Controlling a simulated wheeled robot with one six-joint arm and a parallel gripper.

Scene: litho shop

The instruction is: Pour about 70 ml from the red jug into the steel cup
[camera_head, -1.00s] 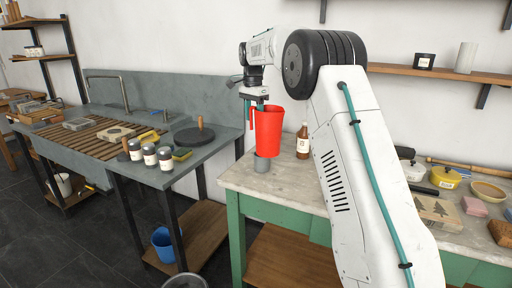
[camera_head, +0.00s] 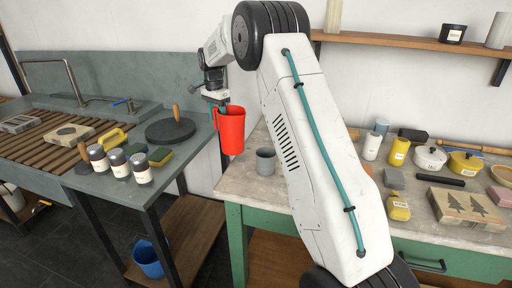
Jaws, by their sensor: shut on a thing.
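The red jug (camera_head: 232,132) hangs roughly upright from my gripper (camera_head: 219,108), which is shut on it near the handle at its upper left. The jug is in the air at the left end of the green-legged bench, in front of the white wall. The steel cup (camera_head: 265,163), grey and upright, stands on the bench's left part. In the picture the jug is up and to the left of the cup, apart from it. My arm rises just right of the cup. The insides of the jug and the cup cannot be made out.
The bench top (camera_head: 240,187) is bare around the cup. Beyond my arm stand a white bottle (camera_head: 372,146), a yellow bottle (camera_head: 398,152) and pots. Left is a sink counter with dark-lidded jars (camera_head: 118,163) and a round black plate (camera_head: 170,131). A gap separates the two.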

